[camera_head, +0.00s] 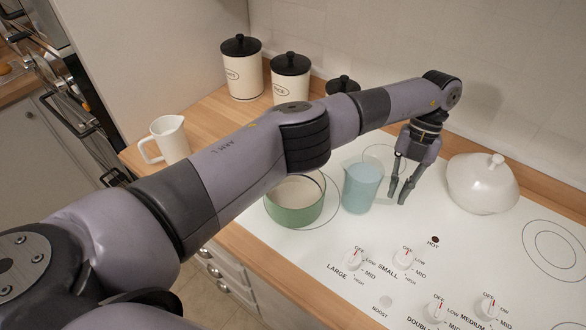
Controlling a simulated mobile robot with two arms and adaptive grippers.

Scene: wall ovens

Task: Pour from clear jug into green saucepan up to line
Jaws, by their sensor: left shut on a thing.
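The clear jug (361,188) holds light blue liquid and stands upright on the white hob, just right of the green saucepan. The green saucepan (296,209) sits on a hob ring; its pale inside shows in part, and my left arm hides its back edge. No fill line can be made out. My left gripper (398,194) points down at the right side of the jug, with its fingers around where the jug's handle would be. It is shut on the jug's handle, which is mostly hidden. My right gripper is not in view.
A white lidded pot (481,184) stands right of my left gripper. A white pitcher (166,140) is on the wooden counter at left. Cream canisters (241,70) with black lids line the wall. Control knobs (403,259) are at the hob's front.

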